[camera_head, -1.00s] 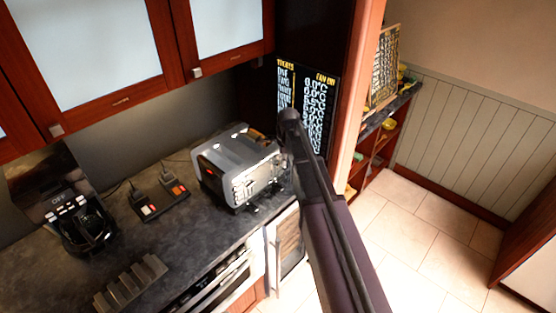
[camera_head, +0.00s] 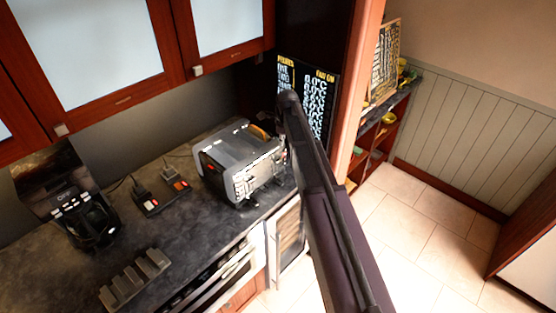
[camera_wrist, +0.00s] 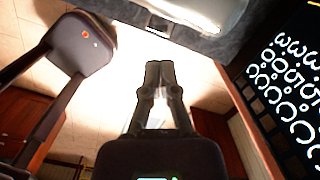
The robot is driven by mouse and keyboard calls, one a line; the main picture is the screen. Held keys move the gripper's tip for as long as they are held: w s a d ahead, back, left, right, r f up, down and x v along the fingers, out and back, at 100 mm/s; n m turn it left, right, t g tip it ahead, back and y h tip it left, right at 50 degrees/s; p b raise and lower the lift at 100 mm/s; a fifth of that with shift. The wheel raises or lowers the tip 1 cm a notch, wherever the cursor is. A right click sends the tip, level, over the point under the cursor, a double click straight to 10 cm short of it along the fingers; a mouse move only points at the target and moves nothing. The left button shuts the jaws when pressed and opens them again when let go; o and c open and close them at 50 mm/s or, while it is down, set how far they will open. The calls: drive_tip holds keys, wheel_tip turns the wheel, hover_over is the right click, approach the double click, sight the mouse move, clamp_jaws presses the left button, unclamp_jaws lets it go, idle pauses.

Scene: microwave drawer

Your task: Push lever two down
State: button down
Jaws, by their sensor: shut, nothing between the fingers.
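A grey toaster (camera_head: 238,165) stands on the dark counter, with an orange-brown piece at its top. Its right-hand face carries pale markings and controls; I cannot tell which lever is lever two or how it is set. My gripper (camera_wrist: 159,70) is shut and empty in the wrist view. Its fingertips point toward a glossy pale-grey body at the top of that view, probably the toaster (camera_wrist: 190,12), with a visible gap. In the head view, my arm runs past the toaster's right side, and my gripper cannot be made out.
The counter (camera_head: 195,235) also holds a black appliance (camera_head: 85,220), a small control box (camera_head: 165,195) and a grey slotted rack (camera_head: 135,280). Cabinets (camera_head: 90,50) hang above. A menu board (camera_head: 318,95) stands behind my arm. Open tiled floor lies to the right.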

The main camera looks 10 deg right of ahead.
sight(280, 160)
drive_tip(key=shift+f, duration=0.1)
drive_tip(key=shift+w+a+f+b, duration=0.1)
drive_tip(key=shift+a+f+b, duration=0.05)
drive_tip(key=shift+f+b, duration=1.6)
drive_tip(key=shift+w+a+f+b, duration=0.1)
drive_tip(key=shift+a+f+b, duration=0.05)
drive_tip(key=shift+f+b, duration=1.55)
wheel_tip(280, 160, down, 5)
drive_tip(key=b, duration=0.4)
drive_tip(key=shift+r+b, duration=0.2)
drive_tip(key=shift+b, duration=0.2)
drive_tip(key=shift+s+f+b, duration=0.65)
drive_tip(key=shift+s+b, duration=0.05)
drive_tip(key=shift+b, duration=0.4)
drive_tip(key=d+p, duration=0.1)
drive_tip(key=d, duration=0.1)
drive_tip(key=shift+s+d, duration=0.1)
drive_tip(key=shift+d, duration=0.25)
drive_tip(key=shift+a, duration=0.1)
